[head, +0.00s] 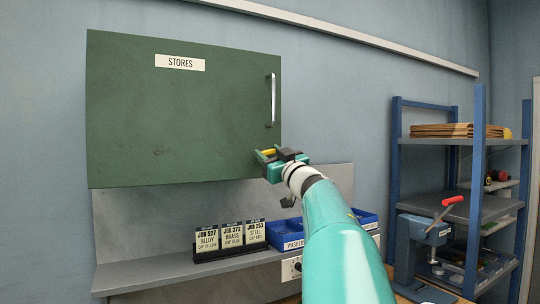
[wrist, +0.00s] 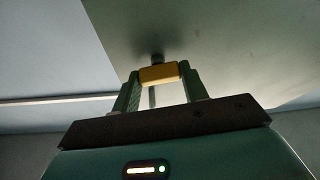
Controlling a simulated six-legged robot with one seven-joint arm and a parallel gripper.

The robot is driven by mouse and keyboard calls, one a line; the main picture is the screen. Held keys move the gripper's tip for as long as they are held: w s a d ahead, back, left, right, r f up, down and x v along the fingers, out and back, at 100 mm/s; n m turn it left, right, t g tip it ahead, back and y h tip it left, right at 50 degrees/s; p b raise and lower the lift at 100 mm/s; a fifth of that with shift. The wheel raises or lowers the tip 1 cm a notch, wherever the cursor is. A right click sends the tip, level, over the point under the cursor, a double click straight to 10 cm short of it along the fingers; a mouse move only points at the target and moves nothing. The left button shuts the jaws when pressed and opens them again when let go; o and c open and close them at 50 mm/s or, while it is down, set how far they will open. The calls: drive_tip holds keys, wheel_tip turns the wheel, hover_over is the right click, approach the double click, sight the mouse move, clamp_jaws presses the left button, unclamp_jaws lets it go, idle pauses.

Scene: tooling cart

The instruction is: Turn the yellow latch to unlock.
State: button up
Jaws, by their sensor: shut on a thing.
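The yellow latch (head: 267,152) is at the lower right corner of the green cabinet door (head: 170,110). It also shows in the wrist view (wrist: 159,74), between the two fingers. My gripper (head: 269,156) is at that corner, shut on the latch. In the wrist view my gripper (wrist: 159,77) has a finger on each side of the yellow piece, with a dark mount behind it against the green face. The latch's yellow bar lies roughly level in the head view. The cabinet door is closed and carries a STORES label. My gripper and arm hide part of the latch.
A vertical metal handle (head: 272,100) stands above the latch on the door. Below are job cards (head: 230,236) in a black holder and blue bins (head: 288,234) on a grey shelf. A blue rack (head: 480,180) with a vise (head: 425,232) stands to the right.

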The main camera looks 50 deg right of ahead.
drive_tip(key=n+y, duration=0.1)
drive_tip(key=n, duration=0.2)
drive_tip(key=n+y, duration=0.2)
drive_tip(key=n, duration=0.1)
drive_tip(key=n+g+y, duration=0.1)
drive_tip(key=n+y, duration=0.1)
drive_tip(key=n, duration=0.5)
drive_tip(key=n+g+y, duration=0.1)
drive_tip(key=n, duration=0.1)
drive_tip(key=shift+r+g, duration=0.1)
drive_tip(key=shift+g, duration=0.2)
drive_tip(key=shift+d+n+g, duration=0.1)
drive_tip(key=shift+n+g, duration=0.6)
drive_tip(key=shift+n, duration=1.2)
drive_tip(key=o, duration=1)
